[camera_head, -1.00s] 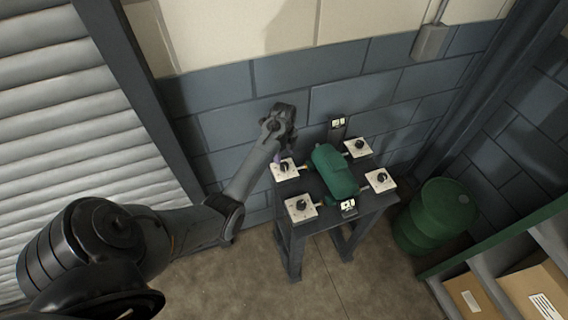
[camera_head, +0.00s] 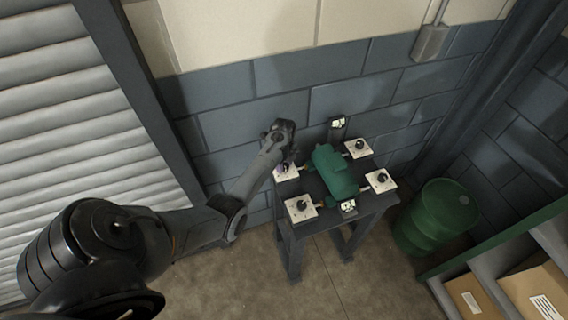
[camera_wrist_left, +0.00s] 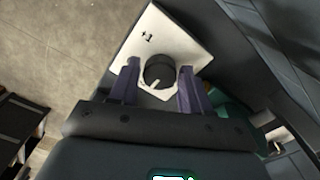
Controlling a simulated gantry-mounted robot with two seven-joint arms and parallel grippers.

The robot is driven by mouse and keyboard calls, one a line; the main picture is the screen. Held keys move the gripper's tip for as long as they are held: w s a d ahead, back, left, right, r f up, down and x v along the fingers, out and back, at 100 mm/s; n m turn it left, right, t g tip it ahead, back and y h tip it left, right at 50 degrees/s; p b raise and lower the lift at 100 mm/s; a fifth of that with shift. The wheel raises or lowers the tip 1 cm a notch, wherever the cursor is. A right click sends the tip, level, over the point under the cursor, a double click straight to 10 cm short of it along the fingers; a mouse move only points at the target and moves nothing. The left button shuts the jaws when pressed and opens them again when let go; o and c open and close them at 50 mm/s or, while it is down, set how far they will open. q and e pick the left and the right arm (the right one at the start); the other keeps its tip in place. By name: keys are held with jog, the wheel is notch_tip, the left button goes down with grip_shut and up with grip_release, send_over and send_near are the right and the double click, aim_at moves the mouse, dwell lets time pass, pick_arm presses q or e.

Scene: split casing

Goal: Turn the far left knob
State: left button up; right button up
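The far left knob's white plate (camera_head: 291,174) sits at the table's back left corner, partly hidden by my left gripper (camera_head: 284,166). In the left wrist view the dark round knob (camera_wrist_left: 159,71) has a white pointer mark, and its white plate (camera_wrist_left: 178,38) carries a "+1" label. My left gripper (camera_wrist_left: 158,69) is open, with one purple finger on each side of the knob. A small gap seems to show beside the knob; contact cannot be told. My right gripper is not in view.
A green casing (camera_head: 334,172) stands mid-table. Other knobs are at the front left (camera_head: 301,205), back right (camera_head: 359,146) and front right (camera_head: 381,179). A dark table (camera_head: 325,219) bears them. A green barrel (camera_head: 436,217) and shelf with boxes (camera_head: 533,290) stand at right.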

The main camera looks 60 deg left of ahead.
pick_arm(q)
jog(key=c, duration=0.7)
jog(key=shift+o, duration=0.2)
jog(key=shift+r, duration=0.1)
